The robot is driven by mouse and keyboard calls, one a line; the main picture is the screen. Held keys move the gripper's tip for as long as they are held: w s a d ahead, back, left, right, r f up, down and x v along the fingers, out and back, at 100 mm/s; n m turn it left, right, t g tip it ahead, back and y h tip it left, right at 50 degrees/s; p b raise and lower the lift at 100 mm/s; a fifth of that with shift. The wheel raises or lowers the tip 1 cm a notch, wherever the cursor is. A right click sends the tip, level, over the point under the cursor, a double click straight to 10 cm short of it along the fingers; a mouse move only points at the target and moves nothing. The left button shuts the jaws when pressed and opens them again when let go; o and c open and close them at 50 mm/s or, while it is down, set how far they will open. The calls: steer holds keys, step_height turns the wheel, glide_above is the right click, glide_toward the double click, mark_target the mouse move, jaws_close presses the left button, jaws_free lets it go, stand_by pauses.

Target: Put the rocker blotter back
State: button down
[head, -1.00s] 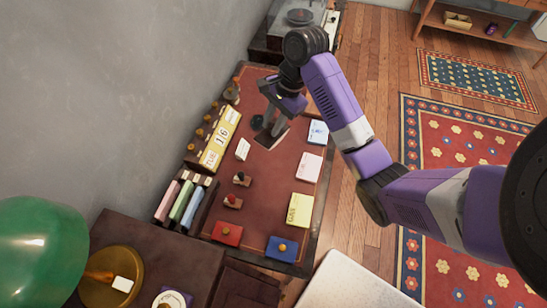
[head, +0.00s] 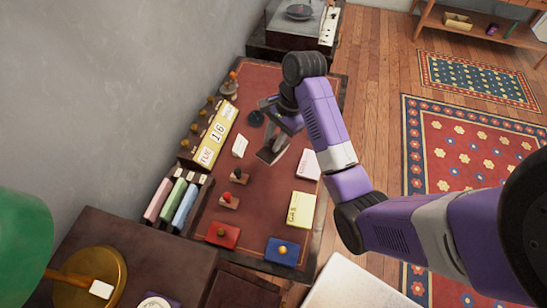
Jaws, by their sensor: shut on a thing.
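My gripper (head: 274,138) hangs over the middle of the red-brown desk top (head: 265,208), right of a small white card (head: 239,146). It is shut on a dark thing with a pale lower edge, apparently the rocker blotter (head: 270,155). The wrist partly hides it, and I cannot tell whether it touches the desk. Two small brown knobbed pieces stand to the left, one with a black knob (head: 239,175) and one with a red knob (head: 229,199).
A yellow calendar block (head: 210,140) and coloured books (head: 173,203) line the left edge. A dark round piece (head: 256,118) lies behind.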

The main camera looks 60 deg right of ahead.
mark_target(284, 145)
steer(key=shift+f+b, duration=0.7)
steer(key=shift+f, duration=2.5)
steer(key=shift+f, duration=0.15)
steer(key=c, duration=1.2)
jaws_free()
steer(key=shift+c, duration=0.2)
steer(key=shift+d+r, duration=0.15)
steer(key=shift+r, duration=0.4)
steer(key=p+v, duration=0.8)
steer(key=v, duration=0.3)
steer(key=shift+s+r, duration=0.1)
